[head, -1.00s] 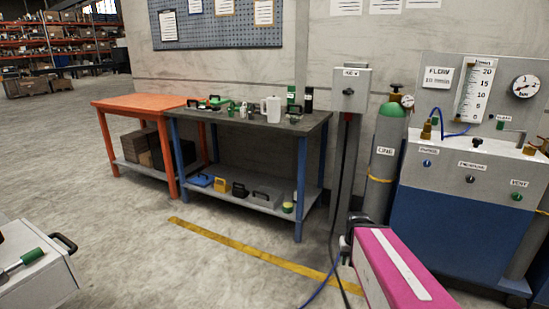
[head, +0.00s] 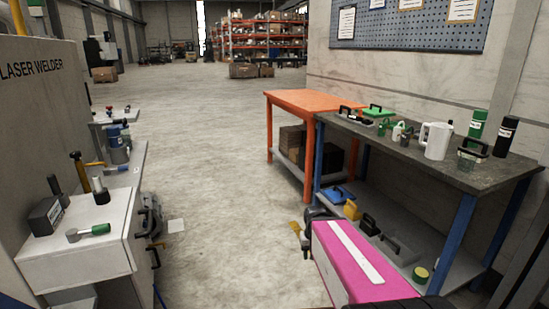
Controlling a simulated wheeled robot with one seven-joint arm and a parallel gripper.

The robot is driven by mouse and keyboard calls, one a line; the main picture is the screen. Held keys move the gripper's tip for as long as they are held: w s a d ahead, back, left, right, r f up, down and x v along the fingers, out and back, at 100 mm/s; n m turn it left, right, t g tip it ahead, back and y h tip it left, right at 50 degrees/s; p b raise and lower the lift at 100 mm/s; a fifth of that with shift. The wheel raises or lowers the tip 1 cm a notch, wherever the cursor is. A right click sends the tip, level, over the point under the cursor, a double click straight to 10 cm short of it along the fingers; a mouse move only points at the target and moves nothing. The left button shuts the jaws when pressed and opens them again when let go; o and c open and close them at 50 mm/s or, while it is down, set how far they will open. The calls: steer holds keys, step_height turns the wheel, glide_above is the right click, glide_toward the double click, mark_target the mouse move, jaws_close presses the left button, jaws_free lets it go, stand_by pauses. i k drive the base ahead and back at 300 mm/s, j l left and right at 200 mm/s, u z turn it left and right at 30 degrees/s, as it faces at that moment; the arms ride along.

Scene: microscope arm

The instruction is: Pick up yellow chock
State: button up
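The yellow chock (head: 351,210) is a small yellow block on the lower grey shelf of the blue-legged workbench. It stands between a blue piece (head: 337,195) and a black handled piece (head: 369,224). My pink arm reaches in from the bottom, in front of the bench. The dark parts at its far end, where my gripper (head: 304,240) seems to be, are low over the floor, left of the shelf and apart from the chock. The fingers are too small and partly hidden, so their opening cannot be told.
A grey handled piece (head: 400,249) and a round yellow-green item (head: 421,273) lie farther right on the shelf. The dark benchtop (head: 400,150) above and blue legs bound it. An orange table (head: 300,101) adjoins. A white drawer unit (head: 85,245) is left; the floor between is open.

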mark_target(352, 213)
steer(key=i+j, duration=0.1)
steer(key=i, duration=0.35)
steer(key=i+j, duration=0.1)
steer(key=i, duration=0.35)
steer(key=i+j+z, duration=0.2)
steer(key=i+z, duration=0.3)
steer(key=i+j+z, duration=0.25)
steer(key=z, duration=0.25)
steer(key=i+j+z, duration=0.25)
steer(key=j+z, duration=0.2)
steer(key=i+j+z, duration=0.35)
steer(key=j, duration=0.2)
steer(key=k, duration=0.05)
